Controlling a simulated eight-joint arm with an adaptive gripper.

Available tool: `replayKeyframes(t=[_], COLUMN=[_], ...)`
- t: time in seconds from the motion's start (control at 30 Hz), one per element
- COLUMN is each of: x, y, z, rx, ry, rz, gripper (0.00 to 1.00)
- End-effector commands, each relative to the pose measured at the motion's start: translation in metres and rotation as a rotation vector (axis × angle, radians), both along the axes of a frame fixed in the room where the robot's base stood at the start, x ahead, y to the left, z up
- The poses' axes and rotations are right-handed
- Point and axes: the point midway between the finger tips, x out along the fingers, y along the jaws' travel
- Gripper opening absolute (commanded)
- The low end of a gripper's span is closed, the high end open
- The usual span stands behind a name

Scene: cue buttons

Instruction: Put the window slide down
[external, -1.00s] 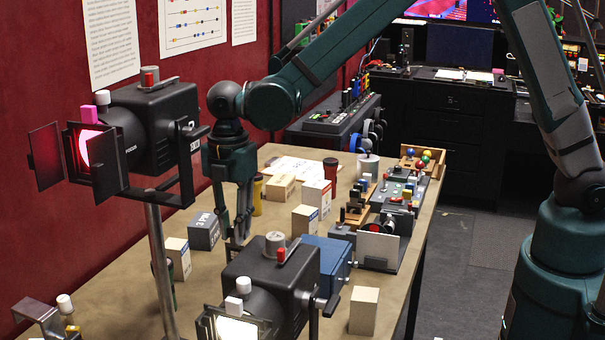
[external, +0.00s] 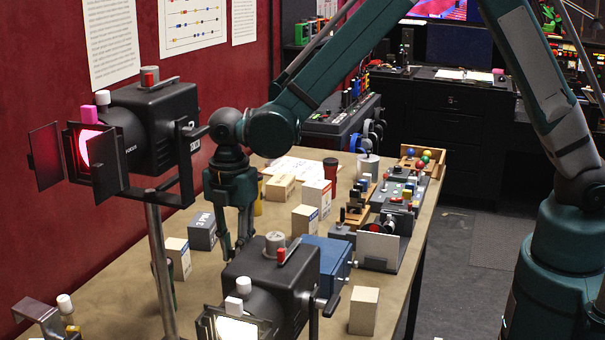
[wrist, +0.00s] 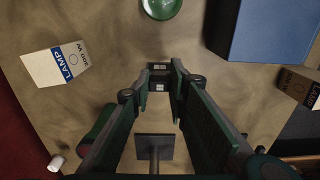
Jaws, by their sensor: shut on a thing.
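My gripper (wrist: 163,78) points down over the tan table in the wrist view, its two long fingers nearly together at the tips. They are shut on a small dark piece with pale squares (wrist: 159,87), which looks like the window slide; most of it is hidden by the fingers. In the external view my gripper (external: 236,250) is low over the table behind the front black lamp, and the slide cannot be made out there. I cannot tell whether the slide touches the table.
The front lamp (external: 262,285) and a blue box (external: 328,262) stand close to my gripper. A lamp carton (wrist: 56,63), a green round thing (wrist: 161,8) and a dark square plate on a stem (wrist: 154,147) surround it. Bare table (wrist: 235,95) shows between them.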

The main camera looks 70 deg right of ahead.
Motion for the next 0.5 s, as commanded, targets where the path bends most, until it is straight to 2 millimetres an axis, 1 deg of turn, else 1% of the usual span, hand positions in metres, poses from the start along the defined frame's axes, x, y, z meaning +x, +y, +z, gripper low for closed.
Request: replayKeyframes(t=[0.1,0.2,0.5], x=[0.0,0.0,0.0], y=[0.0,0.0,0.0], z=[-0.011,-0.017,-0.018], rx=[0.0,0.0,0.0], ry=[0.0,0.0,0.0], rz=[0.0,0.0,0.0], gripper=[0.01,0.01,0.01])
